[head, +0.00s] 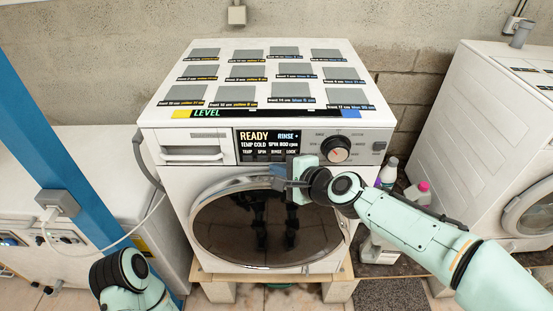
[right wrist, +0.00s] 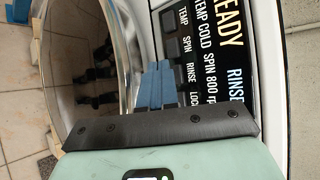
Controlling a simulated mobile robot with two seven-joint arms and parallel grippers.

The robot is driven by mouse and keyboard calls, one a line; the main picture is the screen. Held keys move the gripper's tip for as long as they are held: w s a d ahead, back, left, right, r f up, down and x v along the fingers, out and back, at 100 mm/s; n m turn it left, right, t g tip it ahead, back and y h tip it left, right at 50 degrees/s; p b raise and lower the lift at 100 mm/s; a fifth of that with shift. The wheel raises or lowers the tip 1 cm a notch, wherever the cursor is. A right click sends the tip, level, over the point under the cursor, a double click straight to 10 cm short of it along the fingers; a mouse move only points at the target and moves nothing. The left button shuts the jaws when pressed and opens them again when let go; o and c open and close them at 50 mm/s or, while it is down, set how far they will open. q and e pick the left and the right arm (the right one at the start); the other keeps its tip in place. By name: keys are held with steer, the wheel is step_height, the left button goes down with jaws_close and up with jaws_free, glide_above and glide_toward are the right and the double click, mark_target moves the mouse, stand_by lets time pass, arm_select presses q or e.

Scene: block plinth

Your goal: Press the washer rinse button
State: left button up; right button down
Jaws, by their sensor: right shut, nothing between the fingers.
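The white washer (head: 180,185) stands in the middle, its dark display (head: 268,141) lit with READY, RINSE, TEMP COLD and SPIN 800 rpm. A row labelled TEMP, SPIN, RINSE and LOCK runs along the panel's lower edge. The RINSE label (right wrist: 190,72) shows in the right wrist view; the fingers cover the spot beside it, where its button appears to be. My right gripper (head: 277,178) is shut and empty, just below the panel. Its blue fingers (right wrist: 155,88) point at the button row; I cannot tell whether they touch. My left gripper is out of view.
A round dial (head: 335,149) sits right of the display. The round door (head: 225,225) lies below. Bottles (head: 388,173) stand right of the washer, beside a second white machine (head: 510,130). A blue post (head: 65,150) rises at left.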

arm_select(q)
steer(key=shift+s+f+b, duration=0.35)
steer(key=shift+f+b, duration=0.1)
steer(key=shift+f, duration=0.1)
arm_select(e)
steer(key=shift+s, duration=2.55)
